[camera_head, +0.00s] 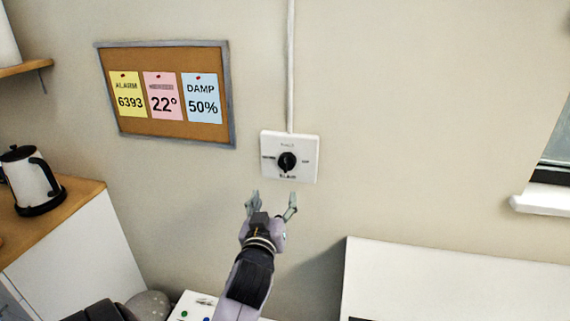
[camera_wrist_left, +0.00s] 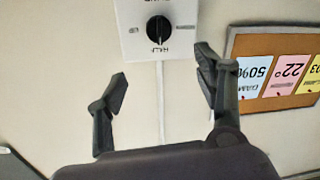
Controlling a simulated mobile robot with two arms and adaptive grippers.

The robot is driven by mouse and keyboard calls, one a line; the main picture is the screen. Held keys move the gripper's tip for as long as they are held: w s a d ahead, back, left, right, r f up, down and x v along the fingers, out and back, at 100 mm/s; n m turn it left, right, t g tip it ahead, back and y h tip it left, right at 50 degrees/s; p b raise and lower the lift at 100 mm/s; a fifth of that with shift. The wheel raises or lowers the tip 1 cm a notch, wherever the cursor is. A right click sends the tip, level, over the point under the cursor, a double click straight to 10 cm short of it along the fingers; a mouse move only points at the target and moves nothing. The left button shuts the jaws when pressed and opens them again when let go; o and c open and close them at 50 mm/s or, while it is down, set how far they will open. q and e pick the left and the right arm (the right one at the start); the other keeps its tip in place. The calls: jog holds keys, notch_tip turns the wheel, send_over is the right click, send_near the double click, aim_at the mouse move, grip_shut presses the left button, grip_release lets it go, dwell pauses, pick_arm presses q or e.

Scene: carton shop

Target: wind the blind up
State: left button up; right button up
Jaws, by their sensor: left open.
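A white square wall plate (camera_head: 308,174) carries a black rotary knob (camera_head: 287,162) with small lettering around it, too blurred to read fully. In the left wrist view the plate (camera_wrist_left: 185,15) is upside down and cut off at the top; its knob (camera_wrist_left: 159,30) has an upright grip bar. My left gripper (camera_head: 273,199) is open and empty just below the plate, apart from it. The left wrist view shows its spread fingers (camera_wrist_left: 161,75) below the knob. A dark-framed window (camera_head: 556,165) is cut off at the right edge; no blind is clearly visible. My right gripper is not seen.
A white conduit (camera_head: 291,65) runs up from the plate. A cork board (camera_head: 165,130) with three notes hangs to its left. A kettle (camera_head: 32,183) stands on a wooden counter at left. A white surface (camera_head: 450,285) is at lower right, below a window sill (camera_head: 540,202).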

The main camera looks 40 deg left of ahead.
aim_at(286, 165)
pick_arm(q)
jog(key=p+x, duration=0.4)
jog(key=x, duration=1.2)
jog(key=shift+w+a, duration=0.1)
jog(key=shift+w, duration=0.25)
jog(key=shift+c, duration=0.4)
jog(key=c, duration=1.1)
